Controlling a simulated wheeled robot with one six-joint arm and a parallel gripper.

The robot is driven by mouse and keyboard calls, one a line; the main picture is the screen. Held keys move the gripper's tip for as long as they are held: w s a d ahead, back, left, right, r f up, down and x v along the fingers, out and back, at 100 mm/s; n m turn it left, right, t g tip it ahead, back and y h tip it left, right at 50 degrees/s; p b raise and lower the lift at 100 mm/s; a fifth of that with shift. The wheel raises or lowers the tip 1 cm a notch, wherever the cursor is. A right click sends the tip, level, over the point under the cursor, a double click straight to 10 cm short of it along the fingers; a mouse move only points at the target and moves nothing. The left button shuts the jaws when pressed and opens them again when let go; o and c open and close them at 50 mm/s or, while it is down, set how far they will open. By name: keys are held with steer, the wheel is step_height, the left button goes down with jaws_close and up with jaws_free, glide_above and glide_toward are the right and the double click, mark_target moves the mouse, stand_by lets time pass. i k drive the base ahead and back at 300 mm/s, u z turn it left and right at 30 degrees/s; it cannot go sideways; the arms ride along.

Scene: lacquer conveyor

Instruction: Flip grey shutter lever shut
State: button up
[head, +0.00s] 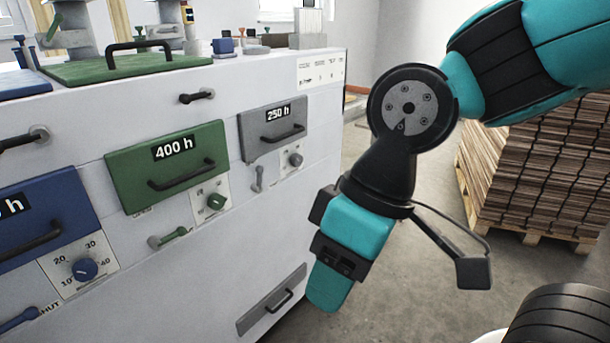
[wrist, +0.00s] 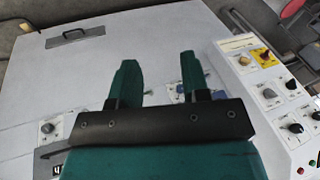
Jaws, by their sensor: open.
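The grey shutter lever (head: 258,179) is on the white machine front, below the grey 250 h drawer (head: 272,132) and left of its grey knob (head: 295,160). It looks nearly vertical; any marking beside it is too small to read. My gripper (head: 325,298) hangs to the right of the lever, pointing down, apart from the machine front. In the wrist view its two teal fingers (wrist: 160,78) are spread with nothing between them. I cannot pick out the grey lever in the wrist view.
A grey handled panel (head: 272,300) is low on the machine. Pallets of stacked brown boards (head: 540,165) stand behind on the right. A control panel (wrist: 265,95) shows in the wrist view.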

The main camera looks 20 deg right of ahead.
mark_target(257, 188)
steer(key=u, duration=0.45)
steer(key=k, duration=0.6)
steer(key=u, duration=0.85)
steer(key=i, duration=0.8)
steer(key=z, duration=0.7)
steer(key=i, duration=0.45)
steer(key=z, duration=0.4)
